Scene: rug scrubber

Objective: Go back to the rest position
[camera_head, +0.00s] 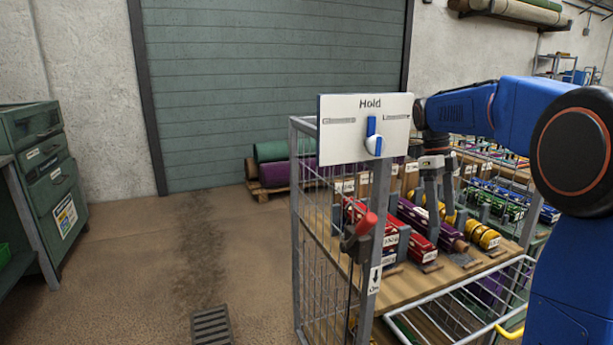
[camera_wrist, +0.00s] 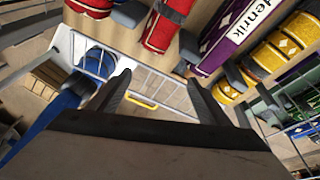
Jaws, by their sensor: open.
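My blue arm (camera_head: 520,100) reaches in from the right, over a wire cage trolley (camera_head: 303,235). My gripper (camera_head: 441,218) points down above the trolley's wooden shelf (camera_head: 415,290), close to the labelled rolls. In the wrist view my gripper (camera_wrist: 160,85) shows two dark fingers spread apart, with nothing between them. I cannot tell the exact gap between my fingertips and these things.
A white panel (camera_head: 340,130) marked Hold carries a blue switch (camera_head: 372,137) beside my arm. A red-handled lever (camera_head: 365,224) is on the trolley's corner post. Green drawers (camera_head: 40,150) stand at left. Rolled rugs (camera_head: 285,150) lie by the shutter. The left floor is clear, with a drain grate (camera_head: 211,325).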

